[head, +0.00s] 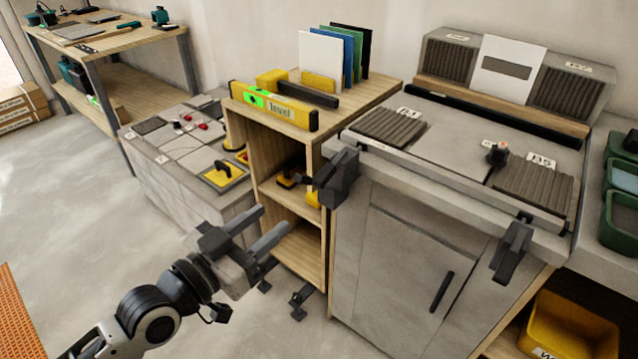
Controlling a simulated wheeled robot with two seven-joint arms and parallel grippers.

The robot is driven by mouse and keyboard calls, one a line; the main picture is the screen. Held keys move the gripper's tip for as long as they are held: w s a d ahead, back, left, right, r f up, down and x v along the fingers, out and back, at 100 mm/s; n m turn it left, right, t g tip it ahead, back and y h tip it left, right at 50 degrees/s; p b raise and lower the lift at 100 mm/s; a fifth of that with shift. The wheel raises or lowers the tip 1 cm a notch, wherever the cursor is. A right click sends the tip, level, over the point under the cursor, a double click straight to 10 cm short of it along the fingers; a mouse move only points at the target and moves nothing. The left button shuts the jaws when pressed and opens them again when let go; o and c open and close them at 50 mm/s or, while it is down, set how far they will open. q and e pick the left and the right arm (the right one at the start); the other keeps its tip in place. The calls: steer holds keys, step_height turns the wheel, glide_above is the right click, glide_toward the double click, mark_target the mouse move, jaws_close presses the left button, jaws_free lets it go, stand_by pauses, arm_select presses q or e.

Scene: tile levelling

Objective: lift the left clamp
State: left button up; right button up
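The left clamp (338,178) is a dark grey block at the left front corner of the grey workbench (440,172), beside the wooden shelf unit. My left gripper (274,220) is lower and to the left of it, in front of the shelf unit. Its two grey fingers are apart with nothing visible between them, and they do not appear to touch the clamp. A similar right clamp (512,250) hangs on the bench's front edge farther right. My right gripper is not in view.
The wooden shelf unit (313,150) carries a yellow level (272,105) and upright coloured sheets (345,55). Low tiled blocks (170,160) stand to the left. A yellow bin (565,330) sits at the lower right. The floor at left is mostly clear.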

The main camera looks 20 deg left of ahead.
mark_target(316, 183)
arm_select(q)
steer(key=x, duration=1.5)
steer(key=shift+w+p, duration=0.2)
steer(key=shift+p, duration=0.1)
steer(key=shift+d, duration=0.1)
jaws_close()
